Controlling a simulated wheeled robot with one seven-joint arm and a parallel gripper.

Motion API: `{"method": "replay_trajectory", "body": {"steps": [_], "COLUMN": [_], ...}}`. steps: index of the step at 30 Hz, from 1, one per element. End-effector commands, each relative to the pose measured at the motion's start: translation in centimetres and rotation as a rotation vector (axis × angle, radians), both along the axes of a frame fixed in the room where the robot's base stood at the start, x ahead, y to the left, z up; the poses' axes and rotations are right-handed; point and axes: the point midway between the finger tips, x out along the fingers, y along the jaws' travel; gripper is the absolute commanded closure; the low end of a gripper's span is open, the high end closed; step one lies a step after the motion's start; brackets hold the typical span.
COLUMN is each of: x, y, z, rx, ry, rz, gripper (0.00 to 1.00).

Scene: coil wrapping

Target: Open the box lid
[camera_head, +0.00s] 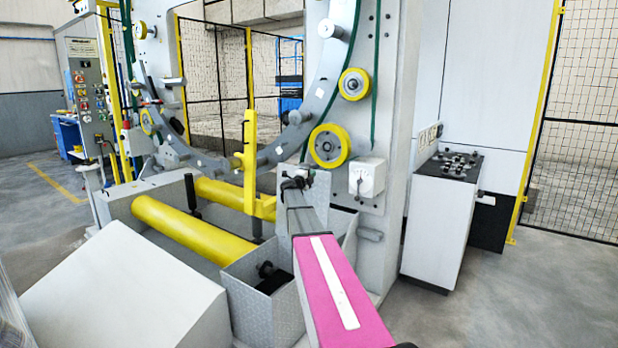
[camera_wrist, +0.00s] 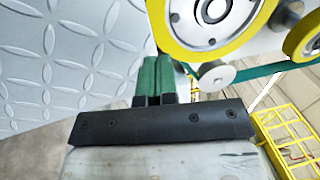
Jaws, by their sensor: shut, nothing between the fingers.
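A grey patterned metal box (camera_head: 250,305) stands at the machine's foot in the head view, with a dark opening at its top. A patterned plate (camera_head: 319,190) stands upright behind my gripper; I cannot tell for sure whether it is the lid. My gripper (camera_head: 296,182) is beside this plate at the end of my pink arm, which hides part of the box. In the wrist view the green fingers of my gripper (camera_wrist: 157,62) are together and empty. A patterned metal surface (camera_wrist: 60,55) fills the left, close to them; contact cannot be told.
Yellow rollers (camera_head: 185,232) lie left of the box. A yellow post (camera_head: 250,160) and yellow wheels (camera_head: 328,146) are near my gripper. A gauge box (camera_head: 367,178) and a control cabinet (camera_head: 438,215) stand right. Open floor (camera_head: 530,300) lies at far right.

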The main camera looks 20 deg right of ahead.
Motion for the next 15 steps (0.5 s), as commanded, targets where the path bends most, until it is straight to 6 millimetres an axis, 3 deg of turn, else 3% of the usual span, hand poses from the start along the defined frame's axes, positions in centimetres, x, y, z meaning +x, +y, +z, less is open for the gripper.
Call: {"method": "replay_trajectory", "body": {"steps": [8, 15], "x": [-0.3, -2.0], "y": [0.4, 2.8], "z": [-0.1, -0.5], "rx": [0.000, 0.001], "ry": [0.000, 0.001], "rz": [0.000, 0.001], "gripper": [1.00, 1.00]}}
